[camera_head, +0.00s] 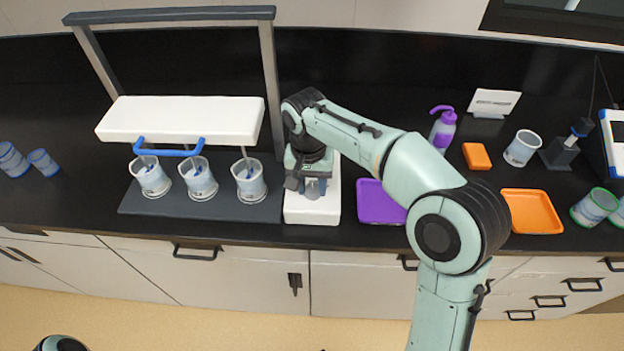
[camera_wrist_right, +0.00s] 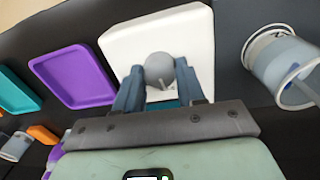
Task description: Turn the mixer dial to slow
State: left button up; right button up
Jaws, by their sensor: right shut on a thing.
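The mixer dial (camera_wrist_right: 159,68) is a round grey knob on a white box (camera_wrist_right: 120,38), with a small pale pointer mark near its lower edge. My right gripper (camera_wrist_right: 160,78) is shut on the dial, one blue-grey finger on each side. In the head view my right gripper (camera_head: 313,188) reaches down onto the white box (camera_head: 312,212), and the wrist hides most of the dial. No slow marking is readable. The mixer's white head (camera_head: 180,118) stands left of the box, above beakers with stirrers (camera_head: 200,180). My left gripper is out of view.
A blue handle (camera_head: 168,151) sticks out from the mixer head's front. Right of the box lie a purple tray (camera_head: 372,205) and an orange tray (camera_head: 545,212). A purple-topped bottle (camera_head: 443,130) stands behind.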

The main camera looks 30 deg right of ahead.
aim_at(309, 187)
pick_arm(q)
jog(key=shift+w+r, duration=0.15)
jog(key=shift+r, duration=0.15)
pick_arm(e)
jog(key=shift+r+m, duration=0.1)
jog(key=shift+m, duration=0.4)
jog(key=o, duration=1)
jog(key=shift+o, duration=0.2)
pick_arm(q)
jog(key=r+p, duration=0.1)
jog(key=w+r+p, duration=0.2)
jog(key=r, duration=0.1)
jog(key=shift+p, duration=0.4)
pick_arm(e)
notch_tip(309, 187, up, 13)
jog(key=shift+w+a+r, duration=0.15)
jog(key=shift+w+a, duration=0.1)
jog(key=shift+w, duration=0.05)
